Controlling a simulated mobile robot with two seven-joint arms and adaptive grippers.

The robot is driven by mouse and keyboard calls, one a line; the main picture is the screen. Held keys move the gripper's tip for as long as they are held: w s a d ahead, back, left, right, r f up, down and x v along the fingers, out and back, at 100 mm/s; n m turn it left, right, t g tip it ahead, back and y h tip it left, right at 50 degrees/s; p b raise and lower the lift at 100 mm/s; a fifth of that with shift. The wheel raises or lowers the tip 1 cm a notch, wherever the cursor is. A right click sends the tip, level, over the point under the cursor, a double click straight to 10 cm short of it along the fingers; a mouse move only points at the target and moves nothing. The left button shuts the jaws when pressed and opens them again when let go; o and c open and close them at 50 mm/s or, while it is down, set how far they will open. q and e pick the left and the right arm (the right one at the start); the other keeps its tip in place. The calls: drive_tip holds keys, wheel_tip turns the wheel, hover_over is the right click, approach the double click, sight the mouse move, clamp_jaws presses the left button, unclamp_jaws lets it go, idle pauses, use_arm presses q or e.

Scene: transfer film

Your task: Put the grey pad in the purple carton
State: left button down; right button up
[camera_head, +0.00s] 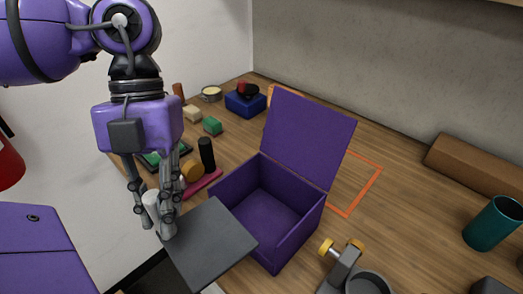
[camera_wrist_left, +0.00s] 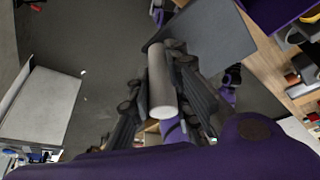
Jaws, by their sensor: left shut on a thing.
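The grey pad (camera_head: 210,243) is a flat dark square, held slightly tilted at the near left side of the purple carton (camera_head: 296,243). My left gripper (camera_head: 158,222) is shut on a pale cylinder at the pad's edge, which looks like its handle. The left wrist view shows this cylinder (camera_wrist_left: 161,85) between the fingers (camera_wrist_left: 158,92), with the pad (camera_wrist_left: 208,38) beyond. The carton stands open, its lid (camera_head: 308,140) raised at the back, and its visible inside is empty. The pad's right corner overlaps the carton's near left wall in the picture; contact cannot be told. My right gripper is out of view.
The wooden table (camera_head: 400,225) has an orange outline (camera_head: 362,185) behind the carton. A grey device with yellow knobs (camera_head: 343,262) stands at its right. A teal cup (camera_head: 492,223) and a brown block (camera_head: 475,165) are farther right. Small items and a blue box (camera_head: 245,104) lie behind left.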

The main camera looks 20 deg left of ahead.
sight(214, 203)
use_arm(q)
drive_tip(key=shift+w+d+r+n+h, duration=0.15)
drive_tip(key=shift+n+h, duration=0.15)
drive_tip(key=shift+n, duration=0.2)
drive_tip(key=shift+w+d+f, duration=0.15)
drive_tip(key=shift+w+f, duration=0.05)
drive_tip(key=shift+w, duration=0.05)
drive_tip(key=w+d+f, duration=0.1)
drive_tip(key=w, duration=0.1)
drive_tip(key=w+d+f, duration=0.1)
drive_tip(key=w, duration=0.2)
drive_tip(key=w+f, duration=0.1)
drive_tip(key=w, duration=0.1)
drive_tip(key=shift+w+d+f, duration=0.25)
drive_tip(key=shift+w+d, duration=0.1)
drive_tip(key=shift+d, duration=0.05)
drive_tip(key=shift+w+d+f, duration=0.2)
drive_tip(key=shift+w+f, duration=0.6)
drive_tip(key=shift+f, duration=0.75)
drive_tip(key=shift+w+d+f, duration=0.25)
drive_tip(key=shift+w+f, duration=0.5)
drive_tip(key=shift+f, duration=0.75)
drive_tip(key=shift+w+d+f, duration=0.2)
drive_tip(key=shift+w+f, duration=0.6)
drive_tip(key=shift+f, duration=0.75)
drive_tip(key=shift+f, duration=0.1)
